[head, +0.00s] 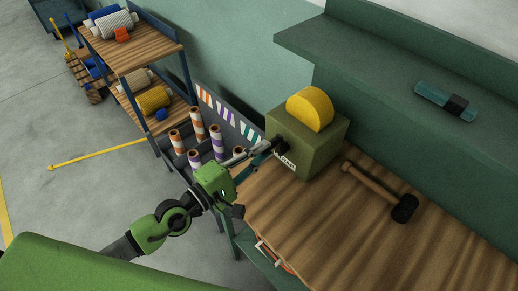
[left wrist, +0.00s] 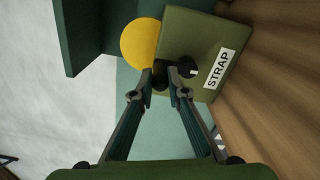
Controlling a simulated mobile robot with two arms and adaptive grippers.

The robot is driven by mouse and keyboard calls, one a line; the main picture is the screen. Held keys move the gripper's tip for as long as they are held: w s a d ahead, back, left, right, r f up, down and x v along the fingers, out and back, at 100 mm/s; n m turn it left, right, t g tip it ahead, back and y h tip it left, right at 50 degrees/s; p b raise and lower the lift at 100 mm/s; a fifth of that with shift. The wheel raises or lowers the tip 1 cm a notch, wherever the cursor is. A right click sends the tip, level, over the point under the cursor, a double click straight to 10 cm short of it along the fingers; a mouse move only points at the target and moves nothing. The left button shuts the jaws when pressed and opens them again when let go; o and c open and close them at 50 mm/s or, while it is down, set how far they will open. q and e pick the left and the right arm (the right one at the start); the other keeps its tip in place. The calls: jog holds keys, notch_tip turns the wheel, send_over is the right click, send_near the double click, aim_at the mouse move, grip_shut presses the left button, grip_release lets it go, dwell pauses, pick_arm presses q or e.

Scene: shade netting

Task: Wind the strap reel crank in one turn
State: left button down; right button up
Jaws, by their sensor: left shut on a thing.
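The strap reel is an olive-green box (head: 312,140) with a yellow reel disc (head: 310,109) rising from its top. It stands on the wooden bench top, and in the left wrist view the box (left wrist: 196,38) shows a white STRAP label (left wrist: 220,68). A dark crank with a knob (left wrist: 184,71) sits on the labelled face. My left gripper (head: 272,149) reaches in from the left and is shut on the crank; in the left wrist view its fingertips (left wrist: 167,84) close around the dark handle. The fingers partly hide the crank. My right gripper is out of view.
A black-headed mallet (head: 380,192) lies on the bench right of the box. A teal tool (head: 445,102) lies on the green shelf. Several striped rolls (head: 197,123) stand in a bin beyond my left gripper. The front of the bench top (head: 320,235) is clear.

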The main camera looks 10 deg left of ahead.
pick_arm(q)
jog(key=shift+d, duration=0.1)
dwell(0.4)
jog(key=c, duration=2)
grip_release()
jog(key=shift+s, duration=0.15)
jog(key=v, duration=1.2)
